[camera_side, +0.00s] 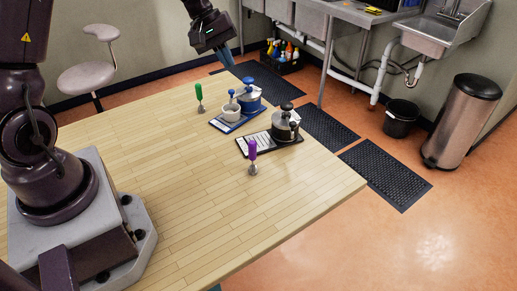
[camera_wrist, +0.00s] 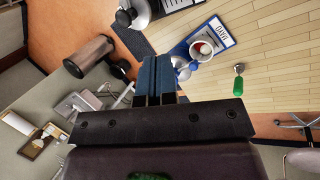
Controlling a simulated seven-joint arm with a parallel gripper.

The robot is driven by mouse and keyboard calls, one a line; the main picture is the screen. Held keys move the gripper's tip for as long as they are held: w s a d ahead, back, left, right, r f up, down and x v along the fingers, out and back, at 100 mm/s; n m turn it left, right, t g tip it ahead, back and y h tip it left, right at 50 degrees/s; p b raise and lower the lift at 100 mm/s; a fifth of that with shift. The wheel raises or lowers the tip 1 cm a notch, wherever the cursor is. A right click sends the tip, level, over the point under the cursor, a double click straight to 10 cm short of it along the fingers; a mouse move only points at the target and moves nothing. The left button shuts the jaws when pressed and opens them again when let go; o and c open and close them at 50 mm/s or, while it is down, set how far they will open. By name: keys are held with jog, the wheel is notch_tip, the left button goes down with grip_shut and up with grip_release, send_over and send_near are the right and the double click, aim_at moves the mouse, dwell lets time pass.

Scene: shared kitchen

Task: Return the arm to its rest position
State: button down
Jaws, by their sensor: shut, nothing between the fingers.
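My gripper (camera_side: 228,58) is raised above the far edge of the wooden table (camera_side: 150,170), with its fingers pointing down. In the wrist view its blue-grey fingers (camera_wrist: 157,80) are together with nothing between them. It is apart from all the objects on the table. My arm's middle links are out of the side view.
The near table is clear.

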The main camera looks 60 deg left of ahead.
jog(key=s+d+r+m+y, duration=0.1)
jog(key=s+d+r+m, duration=0.3)
jog(key=s, duration=0.3)
jog(key=s+d+r+m+t+y, duration=0.1)
jog(key=s+d+r+m, duration=0.3)
jog(key=s, duration=0.3)
jog(key=s+d+r+m+t+y, duration=0.1)
jog(key=s+d+r+m, duration=0.3)
jog(key=s+d+r, duration=0.1)
jog(key=shift+s+d+y, duration=0.3)
jog(key=shift+s+d, duration=0.1)
jog(key=shift+s, duration=0.5)
